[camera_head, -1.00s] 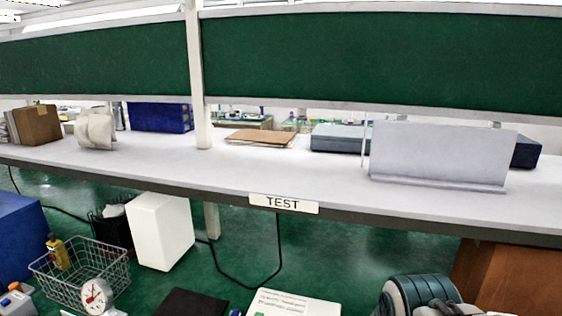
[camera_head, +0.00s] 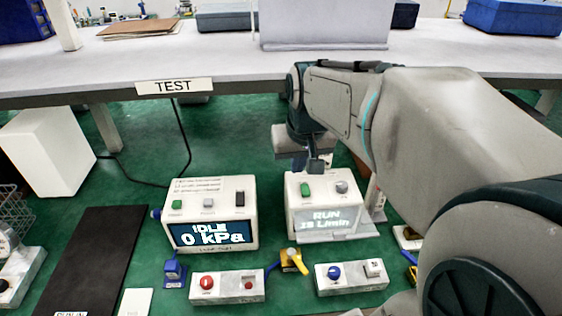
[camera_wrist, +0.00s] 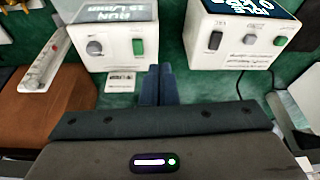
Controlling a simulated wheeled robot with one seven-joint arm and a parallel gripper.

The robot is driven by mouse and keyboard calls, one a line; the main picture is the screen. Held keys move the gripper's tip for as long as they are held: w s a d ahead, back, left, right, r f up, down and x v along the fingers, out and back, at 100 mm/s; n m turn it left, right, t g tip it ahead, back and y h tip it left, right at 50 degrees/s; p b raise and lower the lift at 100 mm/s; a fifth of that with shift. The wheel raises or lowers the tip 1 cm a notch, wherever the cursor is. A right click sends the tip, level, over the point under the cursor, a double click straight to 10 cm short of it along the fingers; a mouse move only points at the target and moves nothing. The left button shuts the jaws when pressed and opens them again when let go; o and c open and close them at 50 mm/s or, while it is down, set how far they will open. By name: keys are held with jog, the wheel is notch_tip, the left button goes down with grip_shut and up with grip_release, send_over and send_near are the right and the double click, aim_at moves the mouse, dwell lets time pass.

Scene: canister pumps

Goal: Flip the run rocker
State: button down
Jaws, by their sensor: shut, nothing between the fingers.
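Two white control boxes stand side by side. The right box (camera_head: 327,185) has a faint display reading RUN and L/min, a green rocker (camera_head: 306,190) and a grey knob (camera_head: 341,187). The left box (camera_head: 245,195) reads IDLE 0 kPa and carries a green control (camera_head: 176,205), a grey knob (camera_head: 208,203) and a black rocker (camera_head: 239,199). I cannot tell which control is the run rocker. My gripper (camera_head: 316,166) is shut and empty, above the right box's back edge. In the wrist view, my dark fingertips (camera_wrist: 158,72) lie between the boxes, nearer the green rocker (camera_wrist: 138,47).
A red-button panel (camera_head: 227,287) and a blue-knob panel (camera_head: 351,276) lie in front of the boxes, with a blue valve (camera_head: 174,270) and a yellow one (camera_head: 293,262). A grey shelf marked TEST (camera_head: 175,86) runs behind. A black mat (camera_head: 90,262) lies left.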

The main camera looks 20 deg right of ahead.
jog(key=w+d+f+m+b, duration=0.1)
jog(key=w+d+f+b, duration=0.1)
jog(key=w+d, duration=0.3)
jog(key=shift+d+f+g, duration=0.2)
jog(key=shift+d+g, duration=0.1)
jog(key=shift+d, duration=0.1)
send_near(306, 191)
jog(key=p+x, duration=0.1)
jog(key=x, duration=0.4)
jog(key=shift+w, duration=0.2)
jog(key=shift+f, duration=0.75)
jog(key=shift+f, duration=0.1)
